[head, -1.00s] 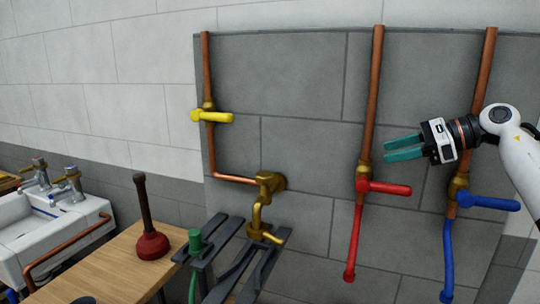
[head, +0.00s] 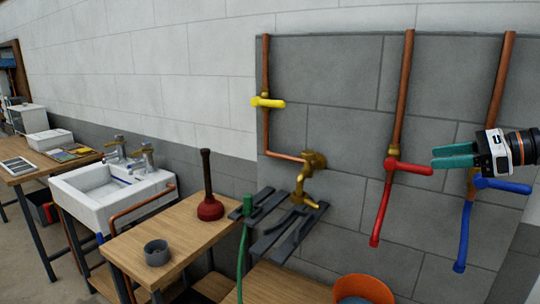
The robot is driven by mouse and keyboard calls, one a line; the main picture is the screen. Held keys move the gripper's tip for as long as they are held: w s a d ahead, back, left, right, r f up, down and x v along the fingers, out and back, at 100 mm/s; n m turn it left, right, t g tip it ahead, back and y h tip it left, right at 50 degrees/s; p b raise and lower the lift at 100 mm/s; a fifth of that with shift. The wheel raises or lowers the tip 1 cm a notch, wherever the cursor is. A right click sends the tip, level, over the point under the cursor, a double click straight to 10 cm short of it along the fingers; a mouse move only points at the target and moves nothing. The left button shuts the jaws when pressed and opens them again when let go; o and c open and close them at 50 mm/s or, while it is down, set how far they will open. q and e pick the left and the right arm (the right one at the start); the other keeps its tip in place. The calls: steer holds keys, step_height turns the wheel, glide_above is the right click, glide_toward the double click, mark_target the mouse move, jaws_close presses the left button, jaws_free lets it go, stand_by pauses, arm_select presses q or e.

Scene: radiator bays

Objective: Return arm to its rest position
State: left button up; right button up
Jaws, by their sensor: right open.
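My right gripper (head: 455,156) comes in from the right edge with its teal fingers pointing left. It is open and empty, with a gap between the fingers. In the picture its fingertips lie beside the red valve handle (head: 411,167); I cannot tell whether they touch. The gripper body covers part of the right copper pipe (head: 503,78), just above the blue valve handle (head: 505,186). The rest of my right arm is out of the picture. My left gripper is not in view.
A yellow valve handle (head: 268,102) and a brass tap (head: 311,177) are on the grey wall panel (head: 330,70). A red plunger (head: 210,207) and a grey cup (head: 157,252) stand on the wooden bench (head: 180,229). A white sink (head: 105,195) is left. An orange bucket (head: 363,289) is below.

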steer(key=w+a+f+m+t+y, duration=0.2)
steer(key=a+f+m+y, duration=0.15)
steer(key=a, duration=0.45)
steer(key=w+a+f+m+t+y, duration=0.1)
steer(key=a+f+m+t+y, duration=0.1)
steer(key=a+f+m, duration=0.35)
steer(key=s+a+f+m+t+h, duration=0.25)
steer(key=f+m+t+h, duration=0.55)
steer(key=m, duration=0.8)
steer(key=s+d+f+m+g+h, duration=0.1)
steer(key=s+f+m+g+h, duration=0.35)
steer(key=s+f+m, duration=0.45)
steer(key=s+d+f+m+g+h, duration=0.25)
steer(key=s+f+m+h, duration=0.35)
steer(key=f, duration=0.5)
steer(key=s+a+f+m+g+y, duration=0.15)
steer(key=s+f+m+g, duration=0.3)
steer(key=s, duration=0.55)
steer(key=s+a+f+m+g, duration=0.25)
steer(key=s+f+g, duration=0.3)
steer(key=s, duration=0.55)
step_height(320, 180, down, 26)
steer(key=s+d+r+g, duration=0.1)
steer(key=s+d+f+g+p, duration=0.1)
steer(key=s+d+f, duration=0.2)
steer(key=s+f, duration=1.2)
steer(key=shift+s+n, duration=0.3)
steer(key=shift+s, duration=0.25)
